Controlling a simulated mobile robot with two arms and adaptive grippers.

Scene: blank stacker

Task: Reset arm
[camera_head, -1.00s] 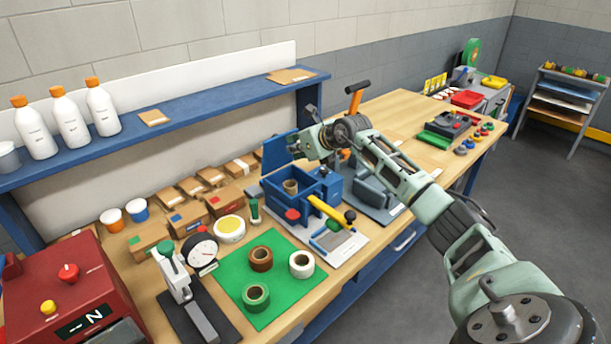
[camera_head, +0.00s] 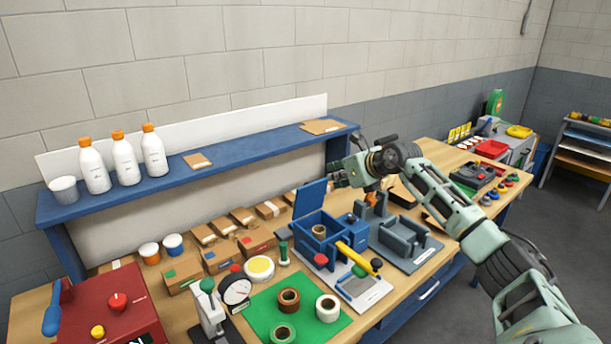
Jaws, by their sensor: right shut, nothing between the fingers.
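My right arm comes in from the lower right. My right gripper (camera_head: 342,170) hangs above the bench, behind and to the right of the blue box with its lid raised (camera_head: 311,198). Its jaws are shut with nothing seen between them. The fingertips are small and partly blend with the background, apart from the things on the bench as far as I can tell. The wrist hides part of a grey fixture with an orange part (camera_head: 372,198). My left gripper is out of view.
A blue shelf (camera_head: 235,168) with white bottles runs along the wall. Open air lies above the bench.

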